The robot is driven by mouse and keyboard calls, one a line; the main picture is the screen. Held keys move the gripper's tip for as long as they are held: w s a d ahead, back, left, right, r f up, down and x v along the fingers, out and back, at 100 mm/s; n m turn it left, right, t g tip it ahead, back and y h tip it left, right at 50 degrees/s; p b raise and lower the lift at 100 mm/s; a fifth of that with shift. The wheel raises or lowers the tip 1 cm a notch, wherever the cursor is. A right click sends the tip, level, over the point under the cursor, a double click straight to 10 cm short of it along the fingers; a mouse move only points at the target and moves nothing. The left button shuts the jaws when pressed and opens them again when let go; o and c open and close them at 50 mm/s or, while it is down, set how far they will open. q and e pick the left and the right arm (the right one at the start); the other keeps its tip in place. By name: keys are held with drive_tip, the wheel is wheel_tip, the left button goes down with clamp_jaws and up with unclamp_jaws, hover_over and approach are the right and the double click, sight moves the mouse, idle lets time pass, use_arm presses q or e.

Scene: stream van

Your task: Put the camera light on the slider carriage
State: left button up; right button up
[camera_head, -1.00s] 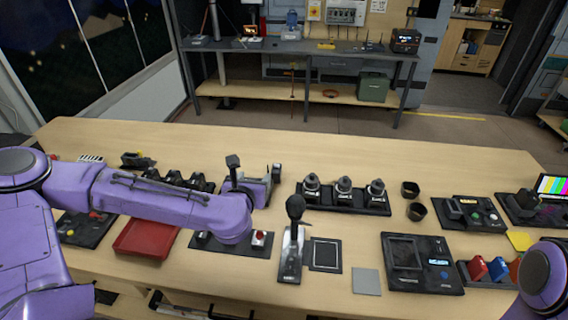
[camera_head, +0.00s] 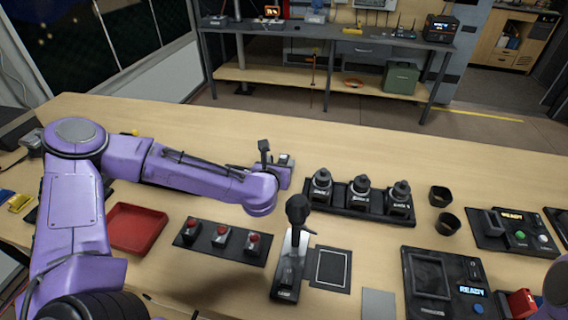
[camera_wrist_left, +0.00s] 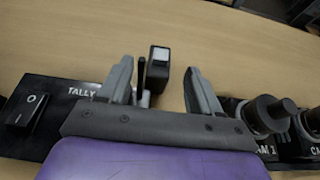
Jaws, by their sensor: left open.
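A small dark upright block with a pale face, apparently the camera light (camera_wrist_left: 160,62), stands in the left wrist view between my left gripper's fingers, nearer the left finger. My left gripper (camera_wrist_left: 160,88) is open there; contact with the block cannot be told. In the head view the block (camera_head: 285,159) shows just past my left gripper (camera_head: 281,175), whose fingers are mostly hidden. I cannot pick out the slider carriage for sure. My right gripper is out of view.
A black rack with several dark knobbed units (camera_head: 361,193) stands right of my left gripper. A lever stand (camera_head: 290,262), a red-button panel (camera_head: 221,238) and a red tray (camera_head: 136,229) lie nearer. A TALLY panel (camera_wrist_left: 62,88) is left in the wrist view. The far table strip is clear.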

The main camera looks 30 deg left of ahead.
sight(282, 159)
use_arm(q)
drive_tip(key=p+x, duration=0.1)
drive_tip(key=x, duration=0.3)
drive_tip(key=shift+w+p, duration=0.1)
drive_tip(key=shift+p, duration=0.3)
drive_tip(key=shift+w+a+f, duration=0.1)
drive_tip(key=shift+w+f, duration=0.1)
drive_tip(key=shift+w, duration=0.2)
drive_tip(key=shift+s, duration=0.1)
clamp_jaws()
